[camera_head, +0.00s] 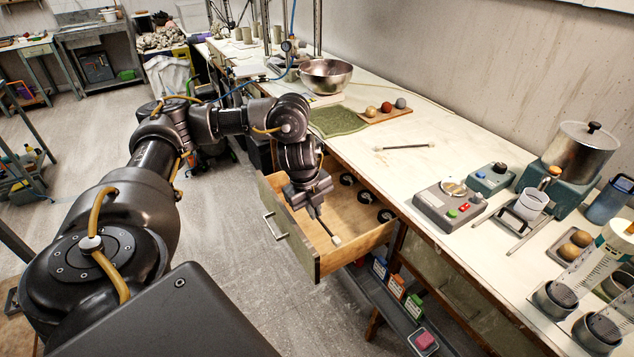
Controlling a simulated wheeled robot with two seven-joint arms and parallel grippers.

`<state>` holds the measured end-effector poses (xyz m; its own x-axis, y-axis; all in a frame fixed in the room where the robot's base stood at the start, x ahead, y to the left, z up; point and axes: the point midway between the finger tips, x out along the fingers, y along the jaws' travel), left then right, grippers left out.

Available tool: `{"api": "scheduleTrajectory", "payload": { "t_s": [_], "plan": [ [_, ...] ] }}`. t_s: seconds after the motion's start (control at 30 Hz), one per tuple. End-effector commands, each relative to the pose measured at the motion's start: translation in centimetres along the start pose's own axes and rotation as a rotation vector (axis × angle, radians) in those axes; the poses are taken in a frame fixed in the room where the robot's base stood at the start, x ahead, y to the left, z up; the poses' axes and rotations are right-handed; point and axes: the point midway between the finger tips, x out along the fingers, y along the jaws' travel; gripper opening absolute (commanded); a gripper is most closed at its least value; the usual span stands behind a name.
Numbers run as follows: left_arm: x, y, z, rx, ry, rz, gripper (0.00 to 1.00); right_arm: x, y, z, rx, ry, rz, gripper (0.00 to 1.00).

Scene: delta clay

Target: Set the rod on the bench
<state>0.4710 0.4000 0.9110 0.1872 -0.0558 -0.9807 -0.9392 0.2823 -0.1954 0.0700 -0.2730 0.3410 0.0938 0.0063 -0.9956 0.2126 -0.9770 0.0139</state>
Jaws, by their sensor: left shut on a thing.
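My left gripper (312,203) points down over the open wooden drawer (296,242) at the bench's front. It is shut on a thin dark rod (325,227) with a pale tip, which slants down to the right. The rod's upper end is hidden by the gripper. I cannot tell whether the lower tip touches the drawer. A second, similar dark rod (404,147) with pale ends lies flat on the pale bench top (440,122). My right gripper is not in view.
Several dark round things (366,197) lie in the drawer. A grey control box (447,205) stands right of the bench rod, with a steel pot (580,150) beyond. A green mat (337,121), a steel bowl (325,76) and a board with balls (386,112) lie further back.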

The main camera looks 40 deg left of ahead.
Motion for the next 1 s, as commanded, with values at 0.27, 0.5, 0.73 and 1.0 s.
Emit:
{"api": "scheduleTrajectory", "payload": {
  "t_s": [0.27,0.5,0.73,1.0],
  "plan": [
    [-0.2,-1.1,-2.2,-0.041,-0.010,-0.003,0.00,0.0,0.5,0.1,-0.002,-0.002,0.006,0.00],
    [-1.4,-4.2,-10.0,-0.268,-0.061,-0.006,0.00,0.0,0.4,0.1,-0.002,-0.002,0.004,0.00],
    [-3.3,-4.9,-15.8,-0.583,-0.125,-0.006,0.00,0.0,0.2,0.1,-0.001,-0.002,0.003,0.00],
    [-4.8,-4.4,-17.5,-0.854,-0.175,-0.003,0.00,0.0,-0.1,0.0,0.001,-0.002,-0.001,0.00]
  ]
}}
